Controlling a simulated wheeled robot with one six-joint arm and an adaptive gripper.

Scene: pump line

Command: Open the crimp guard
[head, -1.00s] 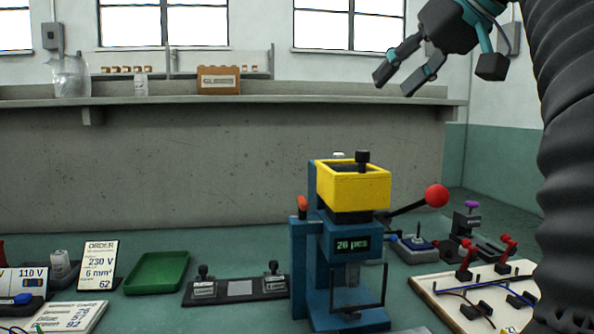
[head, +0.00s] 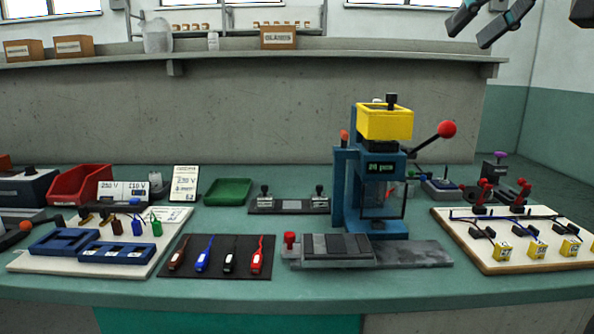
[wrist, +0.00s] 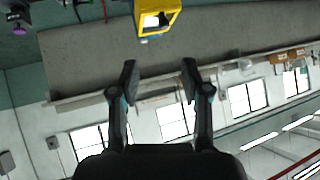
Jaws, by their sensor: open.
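The crimp guard (head: 404,204), a thin dark frame that looks see-through, stands across the press's front opening below the display. It looks closed, though its details are small. A lever with a red ball (head: 446,129) sticks out to the right. My gripper (head: 472,36) is open and empty, high at the upper right, well apart from the press. In the wrist view my open gripper (wrist: 160,65) shows with the yellow hopper (wrist: 155,18) beyond it.
A grey fixture with a red knob (head: 290,239) lies before the press. A dark mat (head: 216,270) with several coloured tools lies left of it. A wiring board (head: 480,258) stands right. A green tray (head: 228,191) is behind. The air above the press is clear.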

